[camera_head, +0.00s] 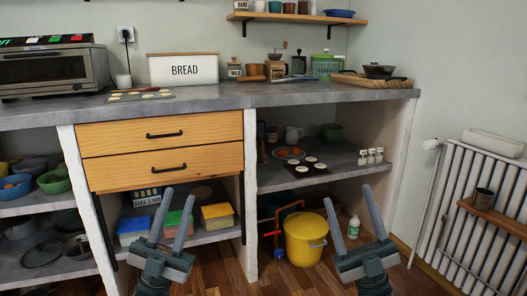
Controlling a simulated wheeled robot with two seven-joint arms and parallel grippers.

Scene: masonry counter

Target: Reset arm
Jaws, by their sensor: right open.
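My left gripper (174,217) is at the lower middle of the head view, in front of the shelves under the drawers. Its two fingers point up and stand apart, with nothing between them. My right gripper (353,213) is to the right, in front of the opening under the counter. Its fingers are spread wide and empty. Both grippers appear apart from the furniture.
A grey counter (215,97) carries a toaster oven (55,69), a bread box (184,68) and a wooden tray (372,82). Two closed drawers (160,147) sit below. A yellow bucket (305,240) stands on the floor between the grippers. A radiator (470,200) is at right.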

